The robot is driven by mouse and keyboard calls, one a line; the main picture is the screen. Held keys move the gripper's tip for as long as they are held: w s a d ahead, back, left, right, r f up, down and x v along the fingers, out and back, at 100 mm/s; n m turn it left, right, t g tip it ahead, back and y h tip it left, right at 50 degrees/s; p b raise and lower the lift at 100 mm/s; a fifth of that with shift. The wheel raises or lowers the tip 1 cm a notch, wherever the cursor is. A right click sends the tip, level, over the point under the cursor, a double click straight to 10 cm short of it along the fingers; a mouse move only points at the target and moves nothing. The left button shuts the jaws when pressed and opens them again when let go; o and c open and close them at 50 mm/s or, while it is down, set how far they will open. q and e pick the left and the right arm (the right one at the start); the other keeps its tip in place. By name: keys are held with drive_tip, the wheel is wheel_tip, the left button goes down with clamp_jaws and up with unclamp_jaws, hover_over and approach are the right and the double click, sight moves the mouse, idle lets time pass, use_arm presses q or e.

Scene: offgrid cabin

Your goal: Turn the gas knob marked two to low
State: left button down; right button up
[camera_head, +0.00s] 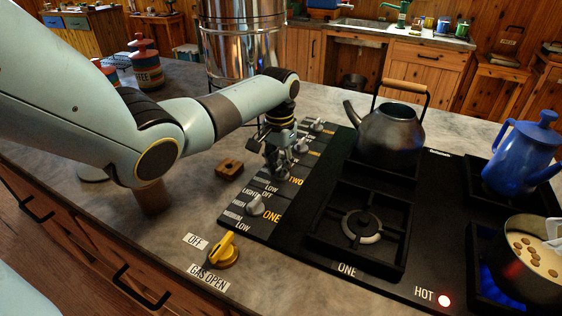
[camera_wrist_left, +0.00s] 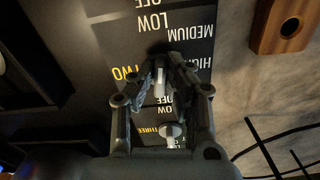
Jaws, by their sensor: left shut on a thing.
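The knob marked two (camera_wrist_left: 159,84) is pale and shows between the fingers of my left gripper (camera_wrist_left: 160,90) in the wrist view. The gripper is shut on it. In the head view my left gripper (camera_head: 279,163) reaches down onto the control strip beside the yellow TWO label, and its fingers mostly hide the knob. I cannot tell which setting the knob points to. The printed labels OFF, LOW, MEDIUM and HIGH show near it in the wrist view. My right gripper is not in view.
Knob one (camera_head: 256,205) is nearer on the strip; more knobs (camera_head: 301,146) lie beyond. A yellow gas valve (camera_head: 223,248) stands in front. A black kettle (camera_head: 390,138), blue coffee pot (camera_head: 520,158) and pot (camera_head: 533,270) stand on the stove. A wooden block (camera_head: 230,168) lies left.

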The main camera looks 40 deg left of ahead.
use_arm(q)
drive_tip(key=shift+s+d+n+p, duration=0.1)
drive_tip(key=shift+n+p, duration=0.35)
drive_tip(key=shift+n, duration=0.05)
drive_tip(key=shift+n+p, duration=0.35)
drive_tip(key=shift+n, duration=0.15)
drive_tip(key=c, duration=1.4)
unclamp_jaws()
drive_tip(key=shift+o, duration=0.2)
drive_tip(key=shift+r, duration=0.1)
wheel_tip(320, 180, up, 12)
